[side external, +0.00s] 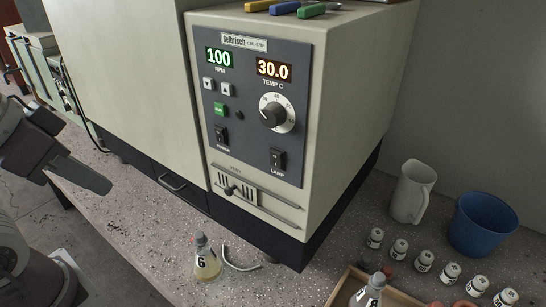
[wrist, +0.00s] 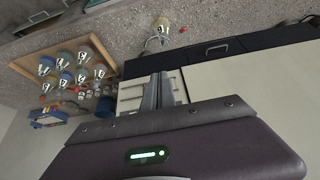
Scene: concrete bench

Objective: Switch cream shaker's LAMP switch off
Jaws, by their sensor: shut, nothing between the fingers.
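The cream shaker (side external: 350,80) stands on the bench with a dark control panel facing the side camera. The LAMP switch (side external: 277,159) is a black rocker at the panel's lower right, below the TEMP knob (side external: 273,115). Which way the rocker is pressed is too small to tell. My gripper (side external: 106,186) is left of the shaker, well apart from the panel and switch. In the wrist view my gripper (wrist: 160,80) is shut and empty, with cream shaker surfaces behind it; the LAMP switch cannot be made out there.
The POWER switch (side external: 221,136) is left of LAMP; a vent slider (side external: 232,190) is below. A flask (side external: 206,258) stands before the shaker. A white jug (side external: 412,192), blue bucket (side external: 482,224) and several small jars are at right. A wooden tray (wrist: 98,45) shows flasks.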

